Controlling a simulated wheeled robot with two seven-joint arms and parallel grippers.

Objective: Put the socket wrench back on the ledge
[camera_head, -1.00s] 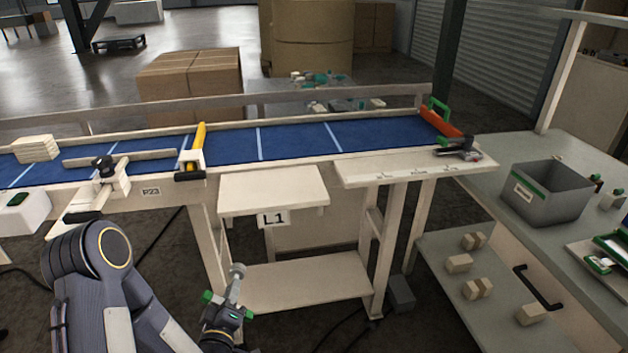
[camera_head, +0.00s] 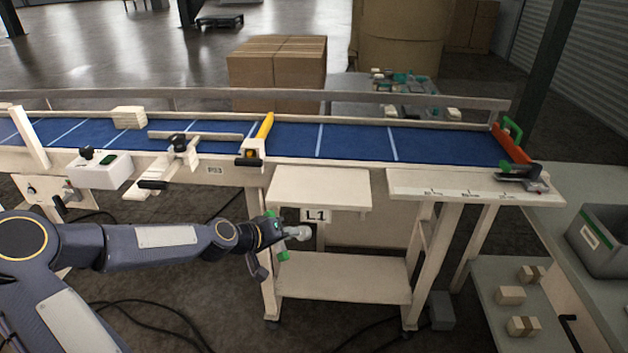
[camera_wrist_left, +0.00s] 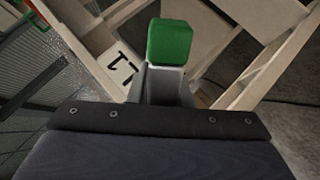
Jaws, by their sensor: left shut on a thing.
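My left gripper (camera_head: 279,236), with green fingertips, is shut on the socket wrench (camera_head: 300,232). The wrench's rounded grey end sticks out to the right of the fingers; the rest is hidden by the gripper. The ledge (camera_head: 320,187) is a pale, bare shelf on the front of the conveyor, with an L1 label (camera_head: 315,215) below its front edge. The gripper and wrench are in front of and lower than the ledge's top, at its left. In the left wrist view a green fingertip (camera_wrist_left: 170,42) stands beside the L1 label (camera_wrist_left: 125,62). My right gripper is out of view.
The blue conveyor (camera_head: 355,140) runs behind the ledge. A lower shelf (camera_head: 343,276) and frame legs stand below it. A scale-marked plate (camera_head: 430,182) is to the right, with a dark clamp (camera_head: 522,178) at its end. A grey bin (camera_head: 600,240) stands far right.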

